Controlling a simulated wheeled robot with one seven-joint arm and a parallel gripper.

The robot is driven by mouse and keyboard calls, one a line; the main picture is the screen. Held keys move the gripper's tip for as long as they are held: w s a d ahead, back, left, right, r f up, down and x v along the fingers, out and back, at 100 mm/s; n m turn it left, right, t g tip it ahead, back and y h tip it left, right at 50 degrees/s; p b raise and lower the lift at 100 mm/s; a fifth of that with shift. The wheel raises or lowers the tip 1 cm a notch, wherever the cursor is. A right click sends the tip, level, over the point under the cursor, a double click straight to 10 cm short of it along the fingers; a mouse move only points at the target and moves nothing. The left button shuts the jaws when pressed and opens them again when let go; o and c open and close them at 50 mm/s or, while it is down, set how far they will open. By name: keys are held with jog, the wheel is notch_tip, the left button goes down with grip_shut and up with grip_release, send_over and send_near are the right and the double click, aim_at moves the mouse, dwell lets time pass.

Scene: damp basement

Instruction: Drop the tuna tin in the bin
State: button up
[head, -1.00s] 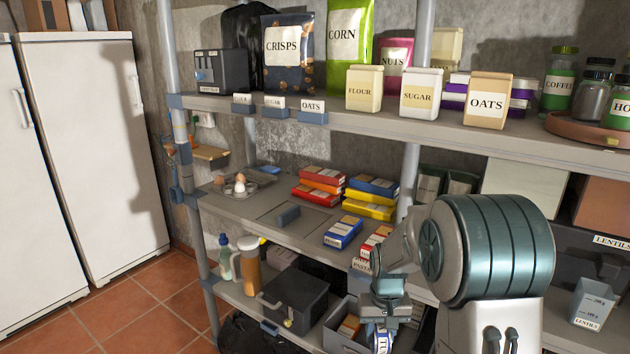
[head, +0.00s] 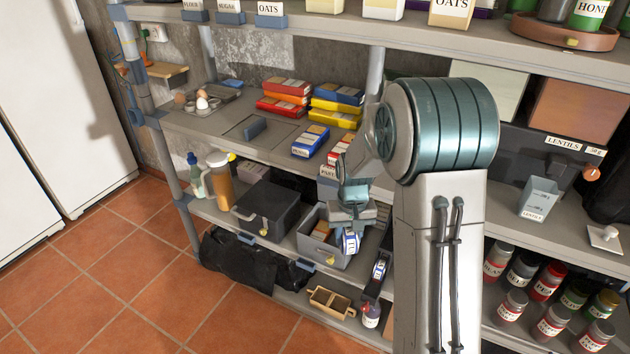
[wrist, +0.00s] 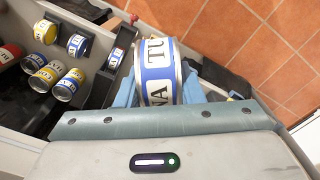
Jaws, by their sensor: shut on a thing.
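The tuna tin (wrist: 157,70), blue and white with large lettering, is between the two blue fingers of my gripper (wrist: 158,88) in the wrist view. My gripper is shut on it. In the head view, my gripper (head: 350,222) hangs down over the lower shelf, with the tin (head: 350,242) at its tips. The tin overlaps the right side of an open grey box (head: 321,254), which may be the bin. I cannot tell whether the tin is above, inside or in front of it. Part of this box is hidden by my gripper.
A black lidded box (head: 264,212) stands left of the grey box. A black bag (head: 250,262) and a wooden divided tray (head: 331,302) are below. The wrist view shows several tins (wrist: 68,85) at left. The middle shelf (head: 220,122) is above. Tiled floor (head: 130,260) is clear at left.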

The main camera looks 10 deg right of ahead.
notch_tip(320, 180, down, 8)
jog(key=s, duration=0.2)
jog(key=shift+f, duration=0.15)
